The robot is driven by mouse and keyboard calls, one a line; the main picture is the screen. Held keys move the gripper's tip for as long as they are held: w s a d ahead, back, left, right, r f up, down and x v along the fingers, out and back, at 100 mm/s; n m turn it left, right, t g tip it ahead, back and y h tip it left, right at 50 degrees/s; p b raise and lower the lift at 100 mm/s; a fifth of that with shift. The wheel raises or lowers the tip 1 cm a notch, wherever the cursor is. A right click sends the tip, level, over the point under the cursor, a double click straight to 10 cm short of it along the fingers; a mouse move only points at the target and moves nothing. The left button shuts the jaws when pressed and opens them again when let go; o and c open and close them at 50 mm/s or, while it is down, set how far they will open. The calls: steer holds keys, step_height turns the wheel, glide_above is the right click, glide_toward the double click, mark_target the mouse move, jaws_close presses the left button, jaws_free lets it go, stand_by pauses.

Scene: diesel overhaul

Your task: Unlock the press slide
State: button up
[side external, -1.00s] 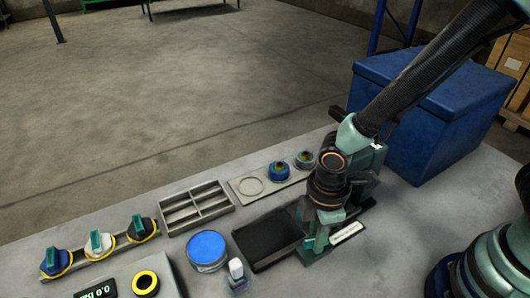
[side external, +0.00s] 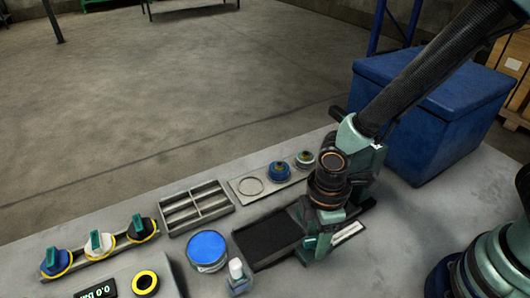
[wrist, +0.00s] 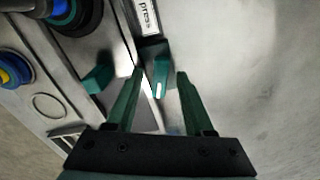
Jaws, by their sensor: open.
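A small teal knob (wrist: 161,76) with a white mark stands beside the label reading "press" (wrist: 148,18) in the wrist view. My gripper (wrist: 159,74) is open, its two fingertips on either side of the knob with visible gaps. I cannot tell whether the fingers touch it. The label also shows in the side view (side external: 347,233), just right of my gripper (side external: 318,246), which points down there and hides the knob. A second teal block (wrist: 97,79) lies left of the fingers in the wrist view. Part of the press is hidden behind my wrist in the side view.
A black tray (side external: 262,236) lies left of my gripper. A grey divided tray (side external: 195,208), a blue-lidded round container (side external: 207,248), a small bottle (side external: 237,275) and a plate with round parts (side external: 250,186) stand nearby. A blue bin (side external: 425,110) is behind right.

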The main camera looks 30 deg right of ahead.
steer(key=shift+r, duration=0.1)
steer(key=shift+r, duration=2.7)
